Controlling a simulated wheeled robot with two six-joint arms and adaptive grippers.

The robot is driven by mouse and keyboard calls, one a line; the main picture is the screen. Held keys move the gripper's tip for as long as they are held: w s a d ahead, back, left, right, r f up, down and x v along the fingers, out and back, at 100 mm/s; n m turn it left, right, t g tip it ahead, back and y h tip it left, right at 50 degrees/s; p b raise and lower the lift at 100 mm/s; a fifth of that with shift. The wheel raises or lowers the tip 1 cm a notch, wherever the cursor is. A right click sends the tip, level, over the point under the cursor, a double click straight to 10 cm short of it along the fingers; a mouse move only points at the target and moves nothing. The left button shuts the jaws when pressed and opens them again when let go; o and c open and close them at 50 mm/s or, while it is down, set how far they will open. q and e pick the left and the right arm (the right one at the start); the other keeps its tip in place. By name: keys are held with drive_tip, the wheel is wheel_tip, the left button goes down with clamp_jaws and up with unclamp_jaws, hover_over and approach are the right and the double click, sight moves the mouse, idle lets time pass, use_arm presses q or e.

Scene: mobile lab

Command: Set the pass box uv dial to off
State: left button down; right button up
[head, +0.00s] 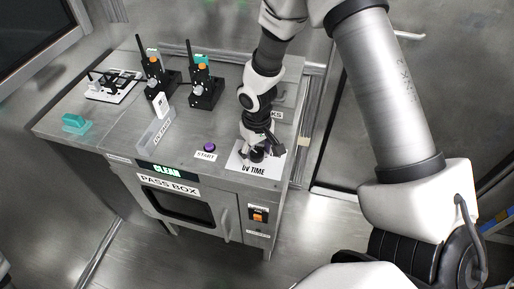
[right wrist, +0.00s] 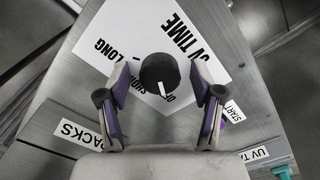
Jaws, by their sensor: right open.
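The UV dial (right wrist: 159,70) is a round black knob on a white plate (right wrist: 205,72) marked UV TIME. In the right wrist view its white pointer line is at the lower side, toward the partly hidden label starting "OF". The labels SHORT and LONG lie to its left. My right gripper (right wrist: 158,78) is open, with one finger on each side of the dial; I cannot tell if they touch it. In the head view my right gripper (head: 260,150) reaches down over the plate on the pass box (head: 190,204) and mostly hides the dial. My left gripper is not in view.
A purple START button (head: 209,147) is left of the plate. Two black devices with orange knobs (head: 201,88), a white rack (head: 112,86) and a teal block (head: 75,122) stand farther left on the top. An orange switch (head: 258,215) is on the front.

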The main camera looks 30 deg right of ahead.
sight(257, 153)
wheel_tip(257, 153, up, 12)
idle(0.3)
drive_tip(key=shift+f, duration=0.1)
idle(0.3)
